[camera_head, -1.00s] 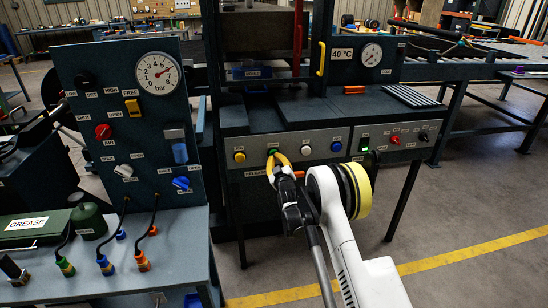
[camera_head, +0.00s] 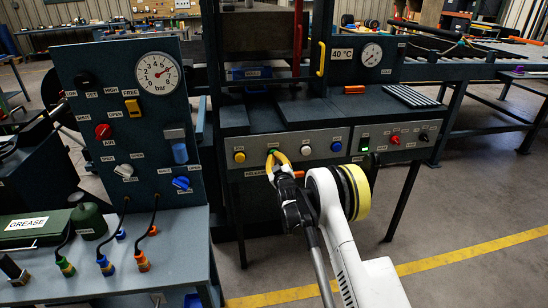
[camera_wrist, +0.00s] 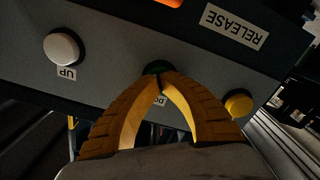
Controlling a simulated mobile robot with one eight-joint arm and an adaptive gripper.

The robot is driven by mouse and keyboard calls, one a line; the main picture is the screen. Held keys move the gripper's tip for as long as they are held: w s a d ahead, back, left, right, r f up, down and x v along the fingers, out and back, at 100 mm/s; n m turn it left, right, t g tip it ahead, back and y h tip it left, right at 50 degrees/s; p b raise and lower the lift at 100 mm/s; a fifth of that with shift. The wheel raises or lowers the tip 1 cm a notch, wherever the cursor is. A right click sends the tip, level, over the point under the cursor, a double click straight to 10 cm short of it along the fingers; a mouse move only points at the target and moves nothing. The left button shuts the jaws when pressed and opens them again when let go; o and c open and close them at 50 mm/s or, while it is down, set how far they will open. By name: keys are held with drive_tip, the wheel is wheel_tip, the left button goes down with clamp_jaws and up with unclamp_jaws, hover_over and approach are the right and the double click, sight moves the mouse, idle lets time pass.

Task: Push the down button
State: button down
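The white button (camera_head: 306,150) and a blue button (camera_head: 336,146) are to the right, and the yellow button (camera_head: 239,157) is to the left. An orange part (camera_head: 355,89) lies on the press table. The gauge stand (camera_head: 130,110) rises at left.

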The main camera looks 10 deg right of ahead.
drive_tip(key=shift+w, duration=0.3)
drive_tip(key=shift+s, duration=2.85)
drive_tip(key=s+r+m+g, duration=0.15)
drive_tip(key=s+r, duration=0.35)
drive_tip(key=r, duration=0.7)
drive_tip(key=s+r+m+g, duration=0.1)
drive_tip(key=s+r+g, duration=0.1)
drive_tip(key=s+r, duration=0.35)
drive_tip(key=s+r+m+g, duration=0.1)
drive_tip(key=s+r+g, duration=0.1)
drive_tip(key=s, duration=0.6)
drive_tip(key=s+f+m+g, duration=0.1)
drive_tip(key=s+f+g, duration=0.1)
drive_tip(key=s, duration=1.5)
drive_tip(key=s+f+m+g, duration=0.1)
drive_tip(key=s+f+g, duration=0.2)
drive_tip(key=s, duration=1.4)
drive_tip(key=shift+s, duration=0.3)
